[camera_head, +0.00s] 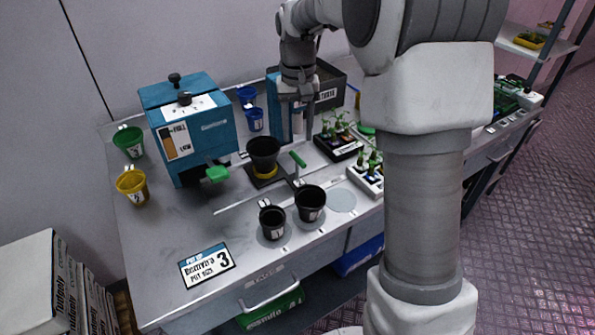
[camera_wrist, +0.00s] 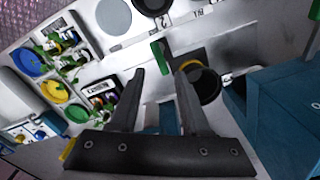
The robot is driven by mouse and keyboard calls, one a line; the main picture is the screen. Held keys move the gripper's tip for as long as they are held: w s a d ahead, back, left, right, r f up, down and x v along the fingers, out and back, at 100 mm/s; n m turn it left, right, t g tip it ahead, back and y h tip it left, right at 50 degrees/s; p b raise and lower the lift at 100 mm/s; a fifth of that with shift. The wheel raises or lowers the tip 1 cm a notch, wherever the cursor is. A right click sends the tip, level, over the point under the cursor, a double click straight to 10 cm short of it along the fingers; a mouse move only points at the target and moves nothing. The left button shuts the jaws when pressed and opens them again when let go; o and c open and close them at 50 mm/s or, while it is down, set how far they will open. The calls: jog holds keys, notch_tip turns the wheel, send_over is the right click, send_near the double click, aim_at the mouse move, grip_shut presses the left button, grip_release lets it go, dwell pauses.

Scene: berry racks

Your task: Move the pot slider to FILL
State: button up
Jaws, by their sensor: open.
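The pot slider is a dark plate (camera_head: 268,180) on a rail, with a yellow ring and a green handle (camera_head: 297,158) on its right. A black pot (camera_head: 263,152) stands in the ring. The slider sits right of the blue machine (camera_head: 200,125) with the FILL label (camera_head: 176,139), apart from it. My gripper (camera_head: 298,122) is open and empty, pointing down behind and above the green handle. In the wrist view the fingertips (camera_wrist: 161,75) are apart, and the green handle (camera_wrist: 160,56) shows just beyond the gap between them. The pot (camera_wrist: 207,87) is partly hidden by the right finger.
Two black pots (camera_head: 271,222) (camera_head: 310,202) stand at the front. A green lever (camera_head: 217,173) juts from the machine. Seedling trays (camera_head: 338,147) lie to the right, and a blue-sided bin (camera_head: 330,88) stands behind.

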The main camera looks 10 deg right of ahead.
aim_at(298, 171)
notch_tip(298, 171, down, 12)
jog(key=shift+f+b, duration=0.25)
jog(key=shift+b, duration=0.5)
grip_shut()
dwell(1.0)
